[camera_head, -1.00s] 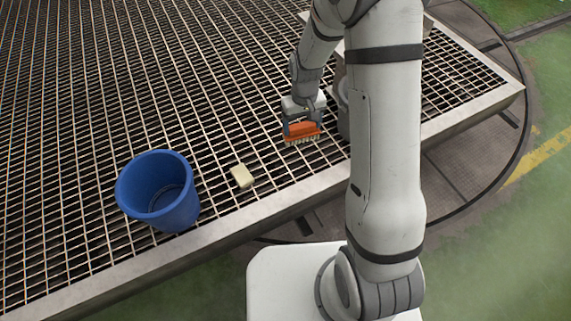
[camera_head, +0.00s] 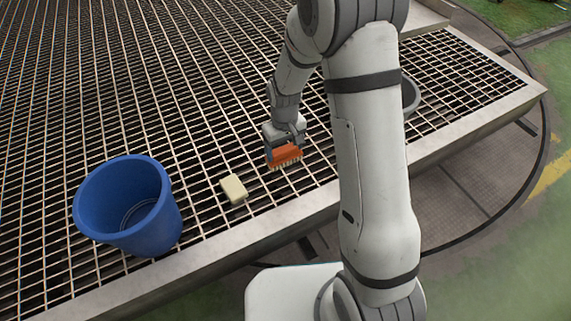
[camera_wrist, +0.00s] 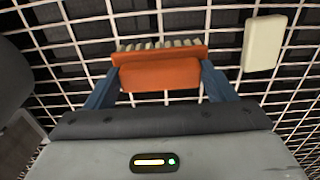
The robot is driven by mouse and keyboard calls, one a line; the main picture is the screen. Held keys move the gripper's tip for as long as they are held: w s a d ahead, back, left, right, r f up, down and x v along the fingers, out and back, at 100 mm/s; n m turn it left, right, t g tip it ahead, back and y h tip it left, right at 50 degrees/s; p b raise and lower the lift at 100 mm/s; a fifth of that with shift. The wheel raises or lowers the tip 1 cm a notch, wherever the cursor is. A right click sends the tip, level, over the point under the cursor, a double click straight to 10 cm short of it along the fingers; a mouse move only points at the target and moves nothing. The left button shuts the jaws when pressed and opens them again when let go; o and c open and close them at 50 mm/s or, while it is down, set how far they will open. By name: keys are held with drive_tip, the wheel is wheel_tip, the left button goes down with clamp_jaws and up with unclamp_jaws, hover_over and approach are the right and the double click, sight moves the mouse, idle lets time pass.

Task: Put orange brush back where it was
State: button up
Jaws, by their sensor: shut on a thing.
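The orange brush (camera_head: 286,156) has an orange block and pale bristles that point down. My gripper (camera_head: 284,150) is shut on it, and it hangs at or just above the metal grating; I cannot tell whether the bristles touch. In the wrist view the brush (camera_wrist: 160,73) sits between the two blue fingers of my gripper (camera_wrist: 160,85), with its bristles at the far side.
A cream block (camera_head: 233,190), perhaps soap or a sponge, lies on the grating (camera_head: 200,130) left of the brush; it also shows in the wrist view (camera_wrist: 264,43). A blue bucket (camera_head: 150,225) stands further left. A grey rounded object (camera_head: 411,95) is partly hidden behind my arm.

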sight(285, 159)
drive_tip(key=shift+d+f+b, duration=0.1)
drive_tip(key=shift+f+b, duration=0.8)
drive_tip(key=shift+f, duration=1.9)
drive_tip(key=shift+f, duration=0.15)
drive_tip(key=o, duration=0.9)
